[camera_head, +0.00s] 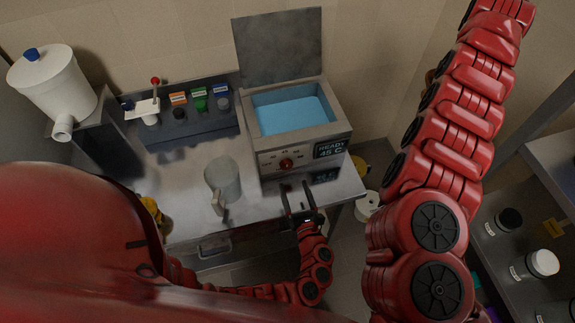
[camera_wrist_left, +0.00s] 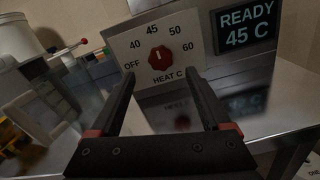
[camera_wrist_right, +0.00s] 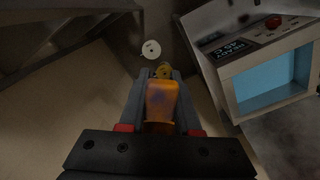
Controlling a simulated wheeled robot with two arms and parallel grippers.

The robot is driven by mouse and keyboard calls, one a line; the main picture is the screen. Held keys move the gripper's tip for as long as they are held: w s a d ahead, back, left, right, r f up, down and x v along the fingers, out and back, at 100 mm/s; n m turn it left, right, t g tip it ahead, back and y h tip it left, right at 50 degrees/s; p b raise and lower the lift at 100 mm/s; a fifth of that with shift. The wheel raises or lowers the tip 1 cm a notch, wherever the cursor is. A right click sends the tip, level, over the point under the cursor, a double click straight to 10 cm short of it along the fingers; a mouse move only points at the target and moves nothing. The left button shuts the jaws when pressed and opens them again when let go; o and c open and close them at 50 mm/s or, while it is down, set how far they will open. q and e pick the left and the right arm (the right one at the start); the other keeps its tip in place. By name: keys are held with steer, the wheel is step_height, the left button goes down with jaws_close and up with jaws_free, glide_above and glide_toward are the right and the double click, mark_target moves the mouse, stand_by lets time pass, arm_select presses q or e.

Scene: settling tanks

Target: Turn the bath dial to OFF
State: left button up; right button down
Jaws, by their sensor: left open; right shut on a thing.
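The bath (camera_head: 292,115) is a grey metal box with blue liquid and its lid raised, on the bench. Its red dial (camera_head: 286,163) is on the front panel. In the left wrist view the dial (camera_wrist_left: 160,57) sits among OFF, 40, 45, 50 and 60, its pale mark seeming to point up near 45. The display (camera_wrist_left: 245,25) reads READY 45 C. My left gripper (camera_head: 302,203) is open and empty, in front of and below the panel, apart from the dial. My right gripper (camera_wrist_right: 164,78) is shut on an amber container (camera_wrist_right: 161,101), away from the bath.
A translucent beaker (camera_head: 222,180) stands on the bench left of my left gripper. A shelf with jars (camera_head: 542,263) is at the right. The bench before the dial looks clear.

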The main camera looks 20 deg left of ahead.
mark_target(287, 167)
arm_select(q)
steer(key=p+x, duration=0.1)
steer(key=x, duration=0.7)
steer(key=shift+a+f, duration=0.1)
jaws_close()
